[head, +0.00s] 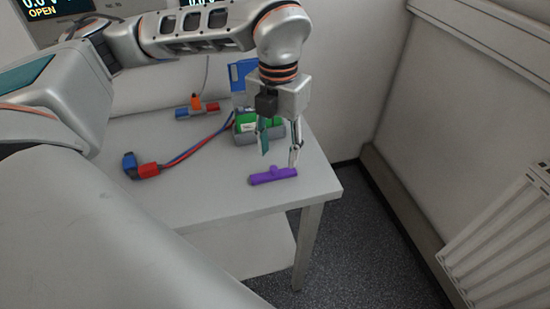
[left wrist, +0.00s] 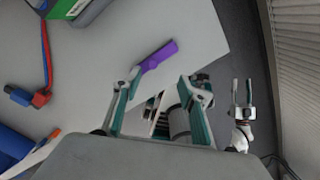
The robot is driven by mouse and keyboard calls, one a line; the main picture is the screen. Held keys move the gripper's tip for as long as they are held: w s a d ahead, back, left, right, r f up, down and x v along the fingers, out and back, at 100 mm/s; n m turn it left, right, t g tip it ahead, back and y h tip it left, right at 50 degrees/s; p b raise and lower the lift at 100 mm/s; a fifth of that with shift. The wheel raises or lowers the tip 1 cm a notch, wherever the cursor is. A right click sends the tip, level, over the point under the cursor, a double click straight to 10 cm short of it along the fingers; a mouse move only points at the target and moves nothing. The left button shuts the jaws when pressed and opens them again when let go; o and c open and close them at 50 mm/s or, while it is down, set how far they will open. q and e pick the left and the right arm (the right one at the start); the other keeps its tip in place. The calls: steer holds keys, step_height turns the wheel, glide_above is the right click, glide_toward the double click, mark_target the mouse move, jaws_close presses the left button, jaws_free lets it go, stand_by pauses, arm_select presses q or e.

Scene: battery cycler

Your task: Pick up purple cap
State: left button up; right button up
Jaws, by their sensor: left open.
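The purple cap (head: 273,176), a bar with a small knob, lies on the grey table (head: 220,195) near its front right corner. It also shows in the left wrist view (left wrist: 158,56), just ahead of my fingertips. My left gripper (head: 279,157) points down, open and empty, at the far side of the cap. In the left wrist view the fingers of my left gripper (left wrist: 160,80) are spread, and the left fingertip appears close to one end of the cap. I cannot tell whether they touch. My right gripper (left wrist: 242,92) shows only in the left wrist view, with its fingers apart and empty.
A green and grey battery block (head: 246,124) stands behind my left gripper, with red and blue cables running to a connector (head: 140,167). A small orange, red and blue connector (head: 197,109) lies farther back. A radiator (head: 505,240) is on the right wall. Table around the cap is clear.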

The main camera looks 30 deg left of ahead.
mark_target(274, 168)
arm_select(q)
steer(key=shift+w+a+f, duration=0.1)
steer(key=shift+w+a, duration=0.05)
steer(key=shift+a, duration=0.25)
step_height(274, 168, down, 2)
steer(key=shift+f, duration=0.2)
steer(key=f, duration=0.5)
steer(key=shift+a, duration=0.25)
steer(key=shift+r, duration=0.1)
steer(key=c, duration=1.1)
